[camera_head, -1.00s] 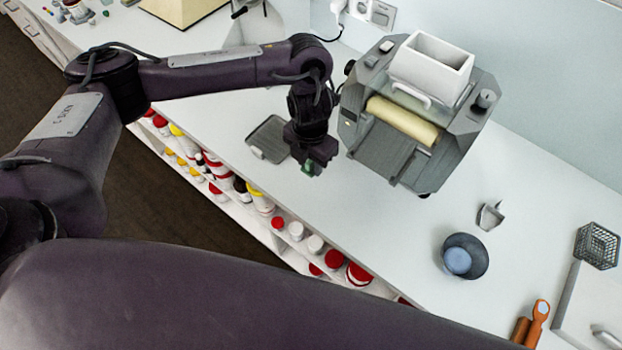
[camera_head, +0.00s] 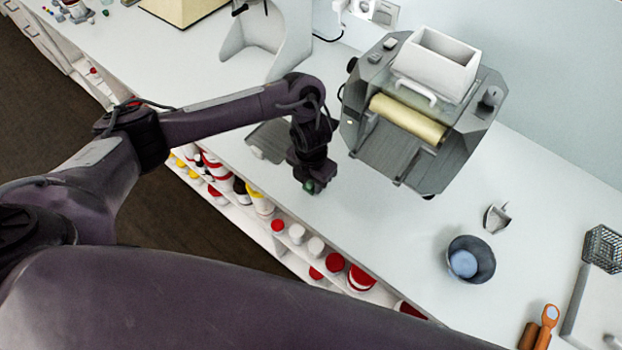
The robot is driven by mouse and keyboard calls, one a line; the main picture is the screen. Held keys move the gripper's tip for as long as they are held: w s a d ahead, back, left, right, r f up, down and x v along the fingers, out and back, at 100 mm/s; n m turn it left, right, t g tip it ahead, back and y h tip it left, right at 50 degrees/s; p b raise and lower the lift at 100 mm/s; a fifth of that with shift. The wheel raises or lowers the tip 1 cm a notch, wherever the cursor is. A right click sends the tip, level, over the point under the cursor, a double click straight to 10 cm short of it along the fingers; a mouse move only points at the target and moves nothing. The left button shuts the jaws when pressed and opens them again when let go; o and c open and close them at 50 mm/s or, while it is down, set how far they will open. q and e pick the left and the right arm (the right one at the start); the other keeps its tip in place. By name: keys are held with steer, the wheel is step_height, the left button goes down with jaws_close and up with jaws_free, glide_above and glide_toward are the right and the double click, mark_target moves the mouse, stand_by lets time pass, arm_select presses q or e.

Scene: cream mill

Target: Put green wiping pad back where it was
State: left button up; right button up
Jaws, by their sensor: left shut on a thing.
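A grey tray (camera_head: 266,137) lies on the bench just left of the gripper, partly hidden behind my left arm. My right gripper is not in view.
The mill (camera_head: 425,115) with its cream roller stands right of my left gripper. A dark bowl (camera_head: 483,262) with something blue inside and a small metal scoop (camera_head: 497,217) are farther right. Jars (camera_head: 297,233) fill the shelf below the bench edge. Bench space between mill and bowl is clear.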

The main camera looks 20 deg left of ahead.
arm_select(q)
steer(key=o, duration=0.7)
steer(key=shift+f, duration=0.1)
steer(key=shift+o, duration=0.9)
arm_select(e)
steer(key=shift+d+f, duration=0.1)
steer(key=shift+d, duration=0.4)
arm_select(q)
steer(key=shift+r+p, duration=0.25)
steer(key=shift+p, duration=0.05)
step_height(320, 180, up, 12)
steer(key=p, duration=0.2)
steer(key=shift+p, duration=0.3)
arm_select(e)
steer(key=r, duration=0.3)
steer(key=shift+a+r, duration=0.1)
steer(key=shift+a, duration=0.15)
arm_select(q)
steer(key=shift+f, duration=0.1)
